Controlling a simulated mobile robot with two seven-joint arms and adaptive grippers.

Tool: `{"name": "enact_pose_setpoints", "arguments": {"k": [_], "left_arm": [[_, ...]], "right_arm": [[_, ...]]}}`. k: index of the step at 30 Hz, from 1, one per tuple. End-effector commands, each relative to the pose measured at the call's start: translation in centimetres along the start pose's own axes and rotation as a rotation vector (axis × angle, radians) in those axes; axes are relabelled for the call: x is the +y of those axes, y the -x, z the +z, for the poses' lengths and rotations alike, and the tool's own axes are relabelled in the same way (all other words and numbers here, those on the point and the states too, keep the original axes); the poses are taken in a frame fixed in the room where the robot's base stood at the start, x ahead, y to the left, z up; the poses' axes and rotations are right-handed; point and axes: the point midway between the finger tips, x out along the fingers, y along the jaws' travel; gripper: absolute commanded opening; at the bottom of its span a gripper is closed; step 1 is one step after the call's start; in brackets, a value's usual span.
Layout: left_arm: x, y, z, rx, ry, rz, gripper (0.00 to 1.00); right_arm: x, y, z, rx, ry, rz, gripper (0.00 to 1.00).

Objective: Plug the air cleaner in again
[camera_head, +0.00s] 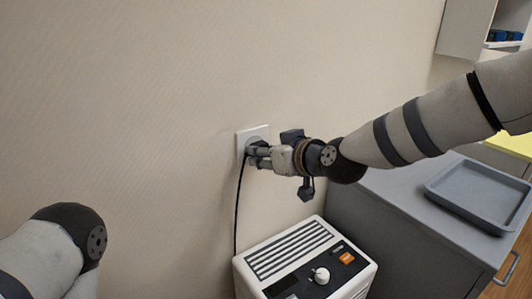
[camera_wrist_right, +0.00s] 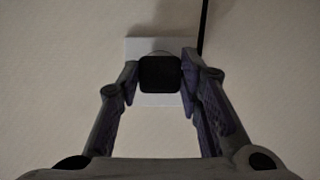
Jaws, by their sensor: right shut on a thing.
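The white wall socket (camera_head: 264,131) is on the beige wall, and it also shows in the right wrist view (camera_wrist_right: 158,99). My right gripper (camera_head: 252,154) is at the socket plate. In the right wrist view its fingers (camera_wrist_right: 160,78) are shut on the black plug (camera_wrist_right: 160,74), which lies in front of the socket. I cannot tell how deep the plug sits. A black cord (camera_head: 238,205) hangs from there along the wall to behind the air cleaner (camera_head: 316,262), a white box with a dark grille and a knob. My left arm shows at lower left, but its gripper is out of view.
A grey cabinet (camera_head: 400,235) stands right of the air cleaner, with a grey tray (camera_head: 480,181) on top. A white shelf unit (camera_head: 462,28) with blue things (camera_head: 505,35) is at upper right. The wall left of the socket is bare.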

Motion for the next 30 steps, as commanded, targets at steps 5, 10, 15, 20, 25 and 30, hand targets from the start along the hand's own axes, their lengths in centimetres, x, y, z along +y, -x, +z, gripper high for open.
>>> {"name": "enact_pose_setpoints", "arguments": {"k": [5,10,15,20,25,30], "left_arm": [[0.0,-0.17,0.09,-0.005,0.0,0.0,0.0],[-0.01,-0.33,0.17,-0.009,0.0,0.0,0.0],[-0.01,-0.48,0.24,-0.013,0.0,0.0,0.0],[-0.01,-0.46,0.23,-0.012,0.0,0.0,0.0],[-0.01,-0.46,0.23,-0.012,0.0,0.0,0.0],[-0.02,-0.46,0.22,-0.012,0.0,-0.001,0.0]], "right_arm": [[0.0,-0.33,-0.09,0.0,0.001,0.0,0.04],[0.01,-0.65,-0.21,0.0,0.001,0.0,0.04],[0.02,-0.96,-0.34,0.0,0.0,0.0,0.04],[0.03,-0.96,-0.44,0.001,0.0,0.001,0.56],[0.03,-0.96,-0.42,0.0,0.0,0.0,0.56],[0.03,-0.58,-0.42,0.0,0.001,0.0,0.56]]}}
